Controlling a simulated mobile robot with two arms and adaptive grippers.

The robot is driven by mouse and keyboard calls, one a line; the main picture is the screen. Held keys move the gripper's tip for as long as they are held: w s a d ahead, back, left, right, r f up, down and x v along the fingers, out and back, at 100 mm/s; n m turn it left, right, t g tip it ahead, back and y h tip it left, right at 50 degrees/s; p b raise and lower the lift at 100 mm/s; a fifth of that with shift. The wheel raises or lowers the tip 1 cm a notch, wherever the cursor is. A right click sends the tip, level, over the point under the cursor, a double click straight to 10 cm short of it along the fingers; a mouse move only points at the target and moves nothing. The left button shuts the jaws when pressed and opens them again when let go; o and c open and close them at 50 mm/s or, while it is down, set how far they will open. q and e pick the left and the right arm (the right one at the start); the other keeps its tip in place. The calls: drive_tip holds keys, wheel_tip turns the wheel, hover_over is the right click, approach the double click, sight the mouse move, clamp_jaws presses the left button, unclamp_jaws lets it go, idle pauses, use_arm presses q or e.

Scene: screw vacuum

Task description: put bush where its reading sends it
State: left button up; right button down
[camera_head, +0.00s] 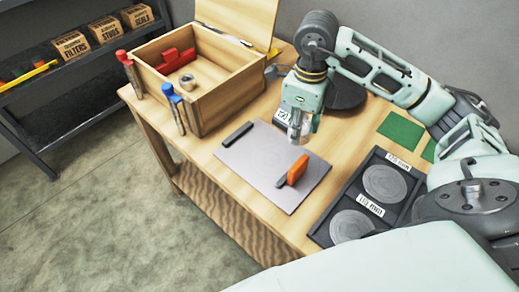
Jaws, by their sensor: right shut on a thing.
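My right gripper (300,127) reaches in from the right and points down above the grey mat (255,155). It is shut on a small metallic piece, probably the bush, mostly hidden by the fingers. A white label or display (281,123), partly covered by the gripper, shows only a fragment of its reading. A black tray (346,192) at the right has two round grey recesses. Their labels seem to read 120 mm (398,161) and 110 mm (370,205), though the small print is doubtful. My left gripper is not in view.
A wooden box (220,93) with open lid holds a red piece (177,60) and a metal ring (187,83). Red and blue handled tools hang outside it. An orange-handled tool (297,169) and black bar (237,134) lie on the mat. A green pad (400,130) lies right.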

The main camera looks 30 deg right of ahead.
drive_tip(key=d+m, duration=0.1)
drive_tip(key=m, duration=0.1)
drive_tip(key=shift+w+d+m, duration=0.15)
drive_tip(key=shift+d+m, duration=0.05)
drive_tip(key=shift+m, duration=0.2)
drive_tip(key=p, duration=0.3)
hover_over(259, 151)
wheel_tip(259, 151, down, 7)
drive_tip(key=shift+r, duration=0.1)
wheel_tip(259, 151, down, 4)
drive_tip(key=shift+r+p, duration=0.15)
drive_tip(key=shift+p, duration=0.35)
drive_tip(key=shift+f, duration=0.2)
drive_tip(key=shift+f, duration=0.1)
drive_tip(key=c, duration=1.1)
unclamp_jaws()
